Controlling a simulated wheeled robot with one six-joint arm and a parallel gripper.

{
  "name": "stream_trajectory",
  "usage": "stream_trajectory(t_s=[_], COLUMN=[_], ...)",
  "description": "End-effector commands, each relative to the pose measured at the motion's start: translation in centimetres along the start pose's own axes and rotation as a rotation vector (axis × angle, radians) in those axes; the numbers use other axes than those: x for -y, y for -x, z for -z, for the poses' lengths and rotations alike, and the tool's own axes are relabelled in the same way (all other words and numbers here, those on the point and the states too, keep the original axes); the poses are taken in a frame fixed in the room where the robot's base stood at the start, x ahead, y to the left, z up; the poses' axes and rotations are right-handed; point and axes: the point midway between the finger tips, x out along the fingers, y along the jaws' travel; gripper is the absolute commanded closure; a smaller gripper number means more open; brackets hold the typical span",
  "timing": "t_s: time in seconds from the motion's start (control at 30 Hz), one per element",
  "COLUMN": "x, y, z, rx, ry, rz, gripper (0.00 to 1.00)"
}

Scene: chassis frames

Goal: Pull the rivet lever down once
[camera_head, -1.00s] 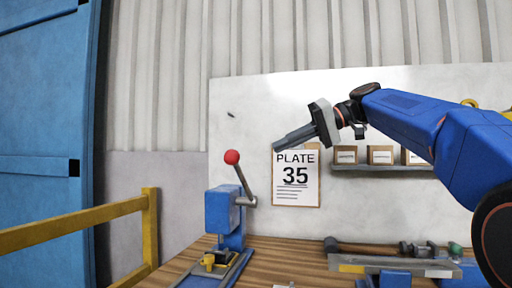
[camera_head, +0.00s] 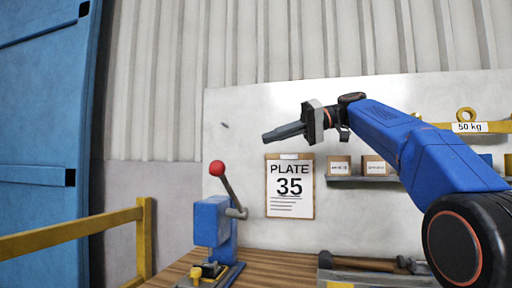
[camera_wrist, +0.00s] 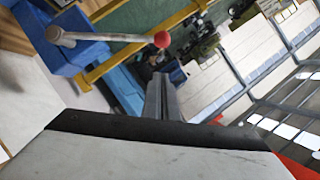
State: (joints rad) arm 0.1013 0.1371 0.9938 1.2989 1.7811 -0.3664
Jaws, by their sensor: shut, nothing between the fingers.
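The rivet lever (camera_head: 229,191) is a grey rod with a red ball knob (camera_head: 217,168) on top. It tilts up and to the left from a blue press (camera_head: 211,221) on the wooden bench. In the wrist view the lever (camera_wrist: 105,37) and its red knob (camera_wrist: 162,39) lie at the upper left. My gripper (camera_head: 265,136) is shut and empty. In the head view it appears above and to the right of the knob, apart from it, pointing left. In the wrist view the shut fingers (camera_wrist: 160,95) appear below the knob.
A clipboard reading PLATE 35 (camera_head: 290,202) hangs on the white board behind. A shelf with small boxes (camera_head: 339,166) is at right. A yellow railing (camera_head: 75,230) stands at left. A hammer (camera_head: 362,263) and tray lie on the bench at right.

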Motion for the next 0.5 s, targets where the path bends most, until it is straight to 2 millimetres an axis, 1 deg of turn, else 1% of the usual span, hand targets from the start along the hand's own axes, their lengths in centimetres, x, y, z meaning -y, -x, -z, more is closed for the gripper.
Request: stream_trajectory(t_s=[0.5], x=[0.1], y=[-8.4], z=[-0.1], rx=[0.004], ry=[0.001], rz=[0.003], gripper=[1.00])
